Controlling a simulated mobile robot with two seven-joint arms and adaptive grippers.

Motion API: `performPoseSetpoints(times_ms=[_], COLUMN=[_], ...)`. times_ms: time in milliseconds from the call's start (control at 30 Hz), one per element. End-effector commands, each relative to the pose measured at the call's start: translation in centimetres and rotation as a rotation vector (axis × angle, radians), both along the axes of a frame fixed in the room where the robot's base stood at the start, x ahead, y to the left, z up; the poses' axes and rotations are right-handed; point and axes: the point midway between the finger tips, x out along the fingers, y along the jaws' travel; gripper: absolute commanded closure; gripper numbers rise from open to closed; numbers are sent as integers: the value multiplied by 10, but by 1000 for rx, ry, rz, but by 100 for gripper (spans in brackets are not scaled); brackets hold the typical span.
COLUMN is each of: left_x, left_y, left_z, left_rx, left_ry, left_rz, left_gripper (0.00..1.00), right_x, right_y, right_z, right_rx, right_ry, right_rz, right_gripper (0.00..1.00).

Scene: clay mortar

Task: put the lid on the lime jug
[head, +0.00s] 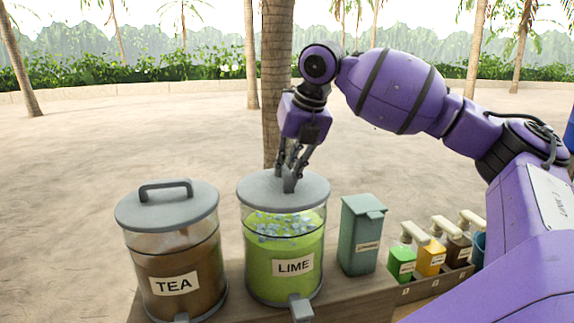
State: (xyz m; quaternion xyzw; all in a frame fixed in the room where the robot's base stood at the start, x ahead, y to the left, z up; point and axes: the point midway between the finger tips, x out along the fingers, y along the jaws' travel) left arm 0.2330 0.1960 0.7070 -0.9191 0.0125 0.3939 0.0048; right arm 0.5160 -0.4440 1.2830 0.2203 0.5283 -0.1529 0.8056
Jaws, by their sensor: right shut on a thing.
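The lime jug (283,267) is a clear cylinder of green liquid with ice, a LIME label and a spigot at the front. It stands on the wooden counter. Its grey round lid (262,190) is at the jug's top and looks level over the rim. I cannot tell whether it rests fully on the rim. My right gripper (291,178) points down from above and is shut on the lid's handle, which the fingers mostly hide. My left gripper is not in view.
The tea jug (170,262) with its own handled lid stands close on the left. A grey-green box (362,236) stands to the right, then several small pump bottles (402,262) in a wooden rack. Sandy ground lies behind the counter.

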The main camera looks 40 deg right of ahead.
Motion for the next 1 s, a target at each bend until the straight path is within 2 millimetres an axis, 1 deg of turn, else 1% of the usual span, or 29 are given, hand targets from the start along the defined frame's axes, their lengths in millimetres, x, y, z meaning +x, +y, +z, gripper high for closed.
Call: performPoseSetpoints(times_ms=[167,200,367,567,600,733,1000], left_x=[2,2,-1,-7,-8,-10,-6], left_y=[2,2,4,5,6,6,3], left_z=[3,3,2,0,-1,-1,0], left_rx=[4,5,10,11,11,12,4], left_ry=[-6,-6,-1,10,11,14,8], left_rz=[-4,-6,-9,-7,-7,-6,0], left_gripper=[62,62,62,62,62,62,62], right_x=[0,0,0,0,0,0,0], right_y=[0,0,0,0,0,0,0], right_z=[-3,-3,-4,-4,-4,-4,-4], right_rx=[0,0,0,0,0,0,0], right_ry=[0,-1,0,0,1,1,0], right_rz=[0,0,0,0,0,0,0], right_gripper=[100,84,64,64,61,45,45])
